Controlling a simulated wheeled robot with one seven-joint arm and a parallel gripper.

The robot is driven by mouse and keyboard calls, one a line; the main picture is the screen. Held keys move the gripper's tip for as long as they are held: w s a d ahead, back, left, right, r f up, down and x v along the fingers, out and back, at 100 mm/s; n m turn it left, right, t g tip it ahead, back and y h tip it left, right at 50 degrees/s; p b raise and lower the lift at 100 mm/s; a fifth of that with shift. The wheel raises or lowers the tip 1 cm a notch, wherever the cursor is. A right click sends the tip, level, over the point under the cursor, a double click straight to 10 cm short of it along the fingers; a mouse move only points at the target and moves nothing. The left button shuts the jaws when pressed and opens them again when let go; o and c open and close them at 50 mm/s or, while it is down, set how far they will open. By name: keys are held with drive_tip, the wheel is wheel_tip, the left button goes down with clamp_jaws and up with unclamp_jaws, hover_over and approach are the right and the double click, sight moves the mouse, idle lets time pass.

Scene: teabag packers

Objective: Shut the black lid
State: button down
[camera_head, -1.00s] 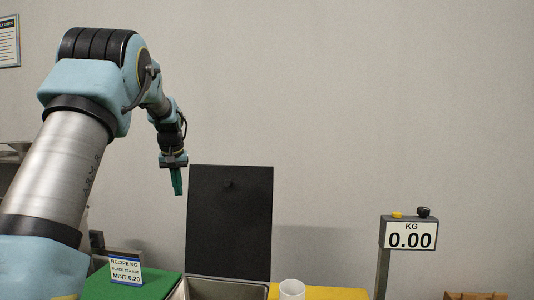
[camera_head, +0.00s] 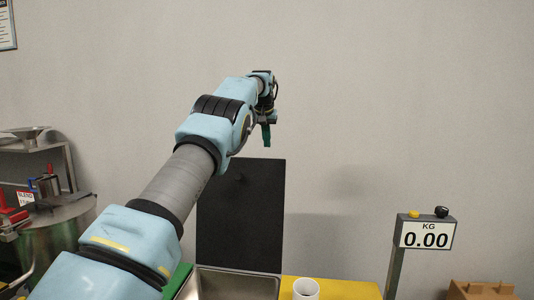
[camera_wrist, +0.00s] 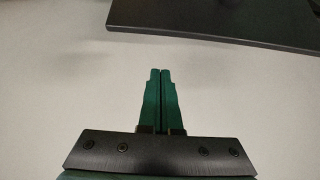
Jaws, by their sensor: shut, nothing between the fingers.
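The black lid (camera_head: 240,220) stands upright, open, at the back of a metal bin (camera_head: 232,284). A small dark knob shows on its upper face. My gripper (camera_head: 267,144) points down just above the lid's top edge, toward its right end, in the head view. Its green fingers are together with nothing between them. In the wrist view my gripper (camera_wrist: 160,72) is closed, and the edge of the black lid (camera_wrist: 225,22) crosses the top of the picture, apart from the fingertips. How far the gripper is behind or before the lid is hard to tell.
A white cup (camera_head: 306,289) stands on a yellow surface (camera_head: 350,288) right of the bin. A scale display (camera_head: 425,234) reading 0.00 is on a post farther right. A brown wooden piece (camera_head: 485,290) is at lower right. A metal drum (camera_head: 60,235) stands at left.

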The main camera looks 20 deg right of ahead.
drive_tip(key=shift+s+a+f, duration=0.15)
drive_tip(key=shift+f, duration=0.65)
drive_tip(key=shift+s+a+f, duration=0.1)
drive_tip(key=shift+s+f, duration=0.1)
drive_tip(key=shift+f, duration=0.55)
drive_tip(key=shift+s+a+f, duration=0.15)
drive_tip(key=shift+f, duration=0.65)
